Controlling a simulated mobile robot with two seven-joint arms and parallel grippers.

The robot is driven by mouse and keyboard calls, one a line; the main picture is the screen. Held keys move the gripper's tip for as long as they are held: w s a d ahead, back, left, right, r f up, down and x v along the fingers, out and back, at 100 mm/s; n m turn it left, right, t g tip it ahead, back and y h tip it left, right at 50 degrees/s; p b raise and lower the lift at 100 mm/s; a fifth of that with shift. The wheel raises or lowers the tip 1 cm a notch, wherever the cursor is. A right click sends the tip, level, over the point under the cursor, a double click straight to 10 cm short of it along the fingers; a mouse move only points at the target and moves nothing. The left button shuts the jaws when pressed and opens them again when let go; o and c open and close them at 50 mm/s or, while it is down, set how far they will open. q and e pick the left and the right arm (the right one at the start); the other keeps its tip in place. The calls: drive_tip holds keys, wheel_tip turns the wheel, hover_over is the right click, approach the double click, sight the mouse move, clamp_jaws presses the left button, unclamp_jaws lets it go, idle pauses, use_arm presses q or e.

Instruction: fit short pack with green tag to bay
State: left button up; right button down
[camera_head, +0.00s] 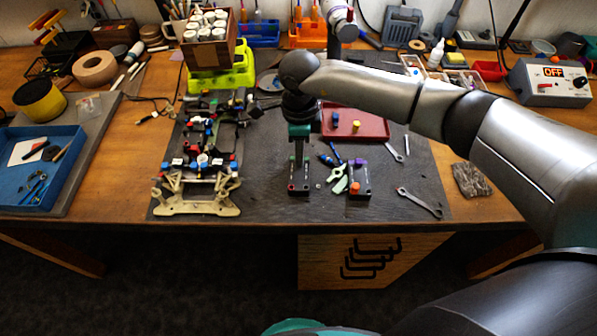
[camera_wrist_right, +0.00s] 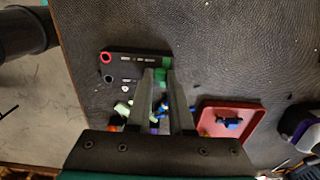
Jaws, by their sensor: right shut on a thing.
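The short pack with the green tag (camera_head: 299,186) is a black block with a red terminal at its near end, on the dark mat. The right wrist view shows the pack (camera_wrist_right: 125,66) with its red and dark terminals at one end and green at the other. My right gripper (camera_head: 299,160) comes down from above. In the wrist view its fingers (camera_wrist_right: 160,75) are shut on the pack by the green end. The car chassis (camera_head: 210,160) lies to the left, apart from the pack; its bay is hard to make out. My left gripper is not in view.
A second black pack (camera_head: 359,181) with orange and purple marks lies just right, beside a pale green clip (camera_head: 340,180). A red tray (camera_head: 370,125) is behind it. Wrenches (camera_head: 420,203) lie at the right. Bare mat separates the chassis and held pack.

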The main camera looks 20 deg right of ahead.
drive_tip(key=shift+r+p, duration=0.4)
drive_tip(key=shift+r, duration=0.3)
idle(0.3)
drive_tip(key=shift+r+p, duration=1.3)
drive_tip(key=shift+r, duration=0.55)
